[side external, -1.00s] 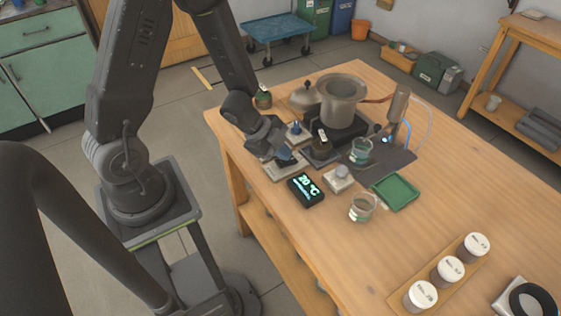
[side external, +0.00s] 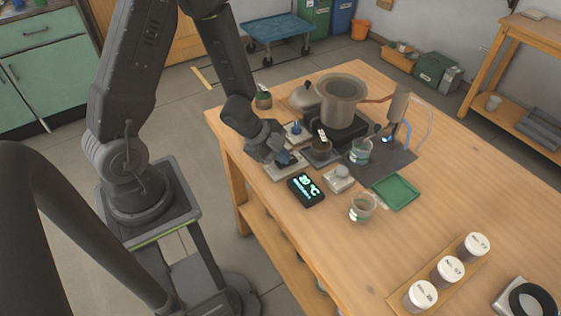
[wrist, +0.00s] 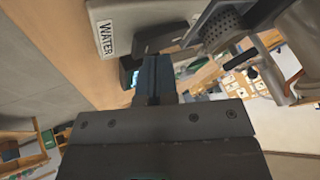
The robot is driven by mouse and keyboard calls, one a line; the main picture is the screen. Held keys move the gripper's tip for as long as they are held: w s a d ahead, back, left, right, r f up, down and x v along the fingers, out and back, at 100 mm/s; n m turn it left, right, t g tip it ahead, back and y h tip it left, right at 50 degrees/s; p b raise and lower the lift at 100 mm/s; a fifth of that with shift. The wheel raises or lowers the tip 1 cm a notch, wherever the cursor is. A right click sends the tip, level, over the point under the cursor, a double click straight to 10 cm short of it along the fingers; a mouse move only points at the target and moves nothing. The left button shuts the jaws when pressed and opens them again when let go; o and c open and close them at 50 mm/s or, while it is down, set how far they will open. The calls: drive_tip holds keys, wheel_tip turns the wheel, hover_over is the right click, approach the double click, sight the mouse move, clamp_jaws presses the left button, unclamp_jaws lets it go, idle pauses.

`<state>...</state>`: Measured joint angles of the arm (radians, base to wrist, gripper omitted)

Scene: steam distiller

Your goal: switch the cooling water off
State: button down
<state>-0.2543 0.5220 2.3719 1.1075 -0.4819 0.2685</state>
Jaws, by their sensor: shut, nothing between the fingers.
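The water control, a pale box (wrist: 128,12) labelled "WATER", shows at the top of the wrist view. A dark part (wrist: 165,36) sticks out from its face, close to my fingertips; I cannot tell whether they touch it or how it is set. In the side view, my gripper (side external: 287,158) is low over a pale base (side external: 291,173) at the table's near left edge, which it partly hides. My gripper (wrist: 154,72) is shut and empty in the wrist view.
A black temperature display (side external: 306,189) stands in front of the gripper. A green tray (side external: 396,191) lies to the right, with clear table beyond.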

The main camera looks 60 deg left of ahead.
drive_tip(key=shift+f, duration=0.15)
idle(0.3)
drive_tip(key=shift+w+r, duration=0.15)
drive_tip(key=shift+r, duration=0.75)
drive_tip(key=shift+w+r, duration=0.25)
drive_tip(key=shift+r, duration=0.95)
drive_tip(key=shift+w+r, duration=0.2)
drive_tip(key=shift+r, duration=1.05)
